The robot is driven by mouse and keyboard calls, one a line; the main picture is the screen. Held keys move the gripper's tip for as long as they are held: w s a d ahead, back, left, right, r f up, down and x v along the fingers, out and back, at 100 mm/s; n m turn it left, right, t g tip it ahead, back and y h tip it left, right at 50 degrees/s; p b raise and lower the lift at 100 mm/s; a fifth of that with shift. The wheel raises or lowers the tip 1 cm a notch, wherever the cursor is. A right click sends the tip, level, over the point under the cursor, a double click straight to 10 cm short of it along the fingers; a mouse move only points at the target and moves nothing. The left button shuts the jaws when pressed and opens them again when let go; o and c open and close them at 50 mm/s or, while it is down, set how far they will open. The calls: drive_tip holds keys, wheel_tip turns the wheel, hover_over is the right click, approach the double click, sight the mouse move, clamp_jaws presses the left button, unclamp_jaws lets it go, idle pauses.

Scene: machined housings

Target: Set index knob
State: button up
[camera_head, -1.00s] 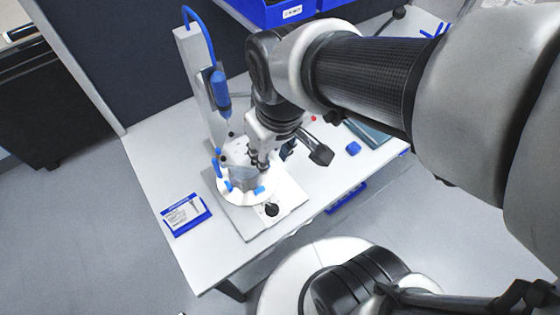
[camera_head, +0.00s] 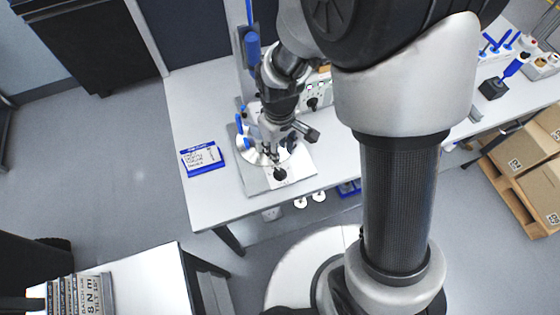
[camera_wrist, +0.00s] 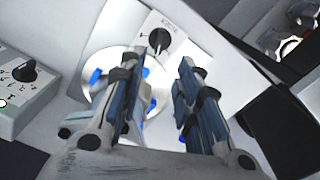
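The black index knob (camera_head: 280,173) sits on a pale label on the grey base plate (camera_head: 307,172), in front of the round white fixture (camera_head: 245,154). In the wrist view the knob (camera_wrist: 160,39) lies just beyond my fingertips, between their lines, with its label beside it. My gripper (camera_head: 271,157) hangs over the front of the fixture, close to the knob. In the wrist view my gripper (camera_wrist: 159,68) has its two fingers apart with nothing between them. The fingers and my wrist hide part of the fixture and its blue clamps.
A blue-framed card (camera_head: 202,158) lies left of the plate. A blue-handled tool (camera_head: 252,48) stands on the column behind. A grey box with a black dial knob (camera_wrist: 24,71) is at the wrist view's left. Cartons (camera_head: 520,152) stand far right.

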sight(280, 170)
wheel_tip(280, 170, down, 12)
drive_tip(key=shift+r+b, duration=0.15)
drive_tip(key=shift+b, duration=1.1)
drive_tip(key=shift+c, duration=0.2)
clamp_jaws()
